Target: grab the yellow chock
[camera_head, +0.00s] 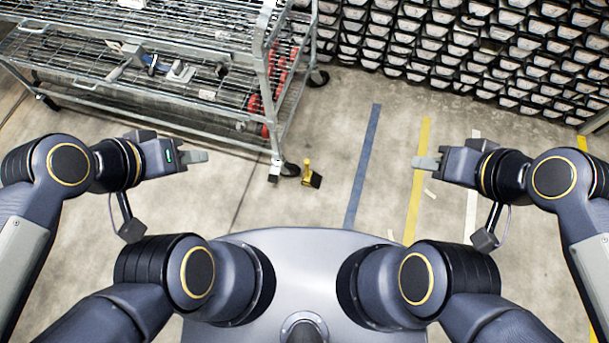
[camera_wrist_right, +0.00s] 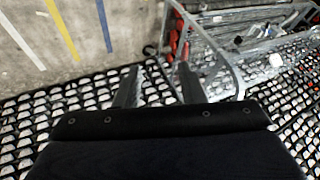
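The yellow chock (camera_head: 308,172) is on the floor beside a caster wheel at the cart's near right corner in the head view. It has an upright yellow part and a dark wedge-shaped part at its right. I cannot make it out in the right wrist view. My left gripper (camera_head: 204,156) is left of the chock and apart from it; its fingers overlap side-on, so its opening is unclear. My right gripper (camera_head: 416,162) is right of the chock and empty. In the right wrist view its two fingers (camera_wrist_right: 158,78) stand apart.
Stacked core liners (camera_head: 450,45) fill the upper right. Blue (camera_head: 364,160) and yellow (camera_head: 419,185) floor stripes lie right of the chock, with clear floor between.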

